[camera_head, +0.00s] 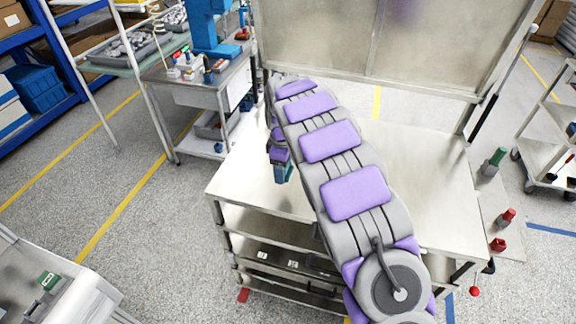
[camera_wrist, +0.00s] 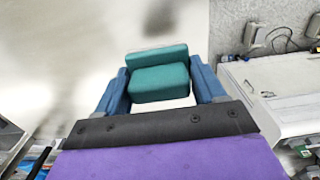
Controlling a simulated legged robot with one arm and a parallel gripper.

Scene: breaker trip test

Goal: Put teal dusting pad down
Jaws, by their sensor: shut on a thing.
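The teal dusting pad (camera_wrist: 158,80) shows in the wrist view as a teal block with a raised back part. It sits between the two blue fingers of my gripper (camera_wrist: 162,88), which is shut on it. In the head view my gripper (camera_head: 283,174) points down over the left part of the metal table (camera_head: 420,170). The pad is mostly hidden there by the arm and fingers. I cannot tell whether the pad touches the tabletop.
A pale upright panel (camera_head: 375,45) stands along the table's back. A green item (camera_head: 496,158) and red items (camera_head: 506,217) stand beyond the table's right edge. A workbench with a blue machine (camera_head: 206,28) is at the back left. The tabletop right of my arm is bare.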

